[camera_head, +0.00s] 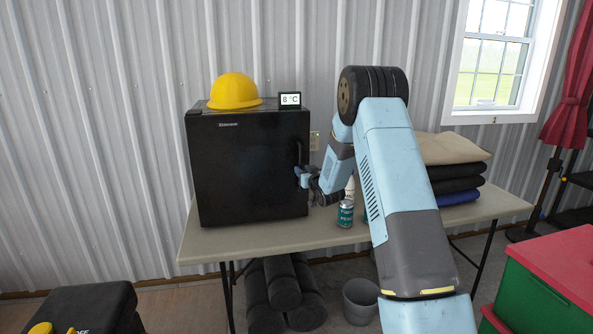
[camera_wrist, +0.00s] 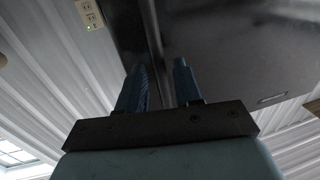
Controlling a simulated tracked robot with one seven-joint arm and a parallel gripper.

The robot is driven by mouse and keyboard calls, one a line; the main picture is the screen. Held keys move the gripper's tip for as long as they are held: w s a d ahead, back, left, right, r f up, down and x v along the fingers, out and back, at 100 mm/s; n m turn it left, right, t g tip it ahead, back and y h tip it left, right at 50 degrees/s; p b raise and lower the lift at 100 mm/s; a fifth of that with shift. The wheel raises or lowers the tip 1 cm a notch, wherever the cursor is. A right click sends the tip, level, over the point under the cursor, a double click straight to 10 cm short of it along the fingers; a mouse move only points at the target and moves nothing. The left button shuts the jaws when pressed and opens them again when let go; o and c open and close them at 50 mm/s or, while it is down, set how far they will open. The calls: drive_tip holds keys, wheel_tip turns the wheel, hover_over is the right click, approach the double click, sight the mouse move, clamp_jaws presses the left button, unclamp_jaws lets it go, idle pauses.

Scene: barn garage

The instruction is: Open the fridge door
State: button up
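The black mini fridge (camera_head: 245,165) stands on the table with its door shut. Its dark upright handle (camera_head: 299,153) is at the door's right edge. My gripper (camera_head: 302,177) is at the lower part of the handle, in front of the door's right side. In the wrist view my gripper's two blue fingers (camera_wrist: 160,75) stand apart. The handle bar (camera_wrist: 153,35) runs between them, and a gap seems to show on each side. The fridge door's dark face (camera_wrist: 230,50) fills the right of that view. Contact at the fingertips is hard to tell.
A teal can (camera_head: 345,213) stands on the table (camera_head: 270,238) right of the fridge, near my wrist. Folded cloths (camera_head: 455,170) lie farther right. The table strip before the door is clear.

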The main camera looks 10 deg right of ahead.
drive_tip(key=shift+w+a, duration=0.15)
drive_tip(key=shift+w, duration=0.55)
drive_tip(key=shift+w+a, duration=0.15)
drive_tip(key=shift+w, duration=0.55)
drive_tip(key=shift+c, duration=0.4)
clamp_jaws()
